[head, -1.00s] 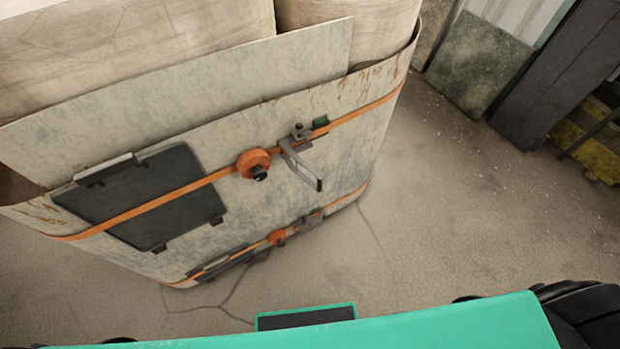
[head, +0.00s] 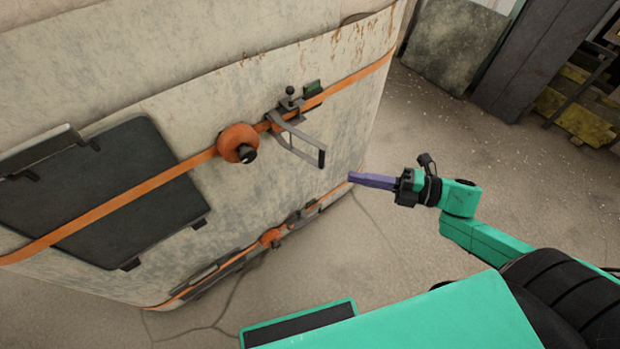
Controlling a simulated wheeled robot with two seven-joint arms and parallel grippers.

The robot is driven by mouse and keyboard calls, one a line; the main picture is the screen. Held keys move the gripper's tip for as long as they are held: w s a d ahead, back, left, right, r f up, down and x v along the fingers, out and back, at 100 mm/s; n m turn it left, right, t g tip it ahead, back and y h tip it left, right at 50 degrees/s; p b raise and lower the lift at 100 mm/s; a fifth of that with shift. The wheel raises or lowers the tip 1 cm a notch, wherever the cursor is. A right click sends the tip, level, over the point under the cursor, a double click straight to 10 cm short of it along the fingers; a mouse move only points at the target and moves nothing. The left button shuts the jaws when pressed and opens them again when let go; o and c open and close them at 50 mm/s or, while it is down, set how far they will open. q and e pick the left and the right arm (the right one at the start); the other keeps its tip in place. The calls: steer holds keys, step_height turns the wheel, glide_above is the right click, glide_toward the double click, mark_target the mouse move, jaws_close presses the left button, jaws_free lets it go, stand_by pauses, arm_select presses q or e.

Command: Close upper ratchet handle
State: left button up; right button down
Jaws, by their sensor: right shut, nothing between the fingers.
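The upper ratchet handle (head: 300,146) is a grey metal lever on the upper orange strap (head: 125,198). It stands out from the container wall, swung open toward the lower right. Its ratchet body (head: 289,104) sits on the strap beside an orange strap reel (head: 238,143). My right gripper (head: 352,178) has purple fingers, shut and empty. It points left, a little to the right of and below the handle's free end, and appears apart from it. My left gripper is not in view.
A lower orange strap with its own ratchet (head: 302,216) runs near the container's (head: 190,110) base. A dark panel (head: 100,190) hangs on the wall at left. Dark beams (head: 535,60) and yellow pieces (head: 580,120) stand at the back right. Open floor lies right of the container.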

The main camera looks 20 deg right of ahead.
mark_target(324, 165)
steer(key=shift+n+g+y, duration=0.5)
steer(key=shift+n, duration=0.1)
steer(key=x, duration=0.5)
steer(key=w+r+b+x, duration=0.1)
steer(key=x, duration=0.2)
steer(key=shift+w+d, duration=0.1)
steer(key=shift+w, duration=0.05)
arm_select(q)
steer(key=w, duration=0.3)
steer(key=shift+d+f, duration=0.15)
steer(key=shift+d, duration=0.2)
arm_select(e)
steer(key=shift+w+d, duration=0.1)
steer(key=shift+d, duration=0.15)
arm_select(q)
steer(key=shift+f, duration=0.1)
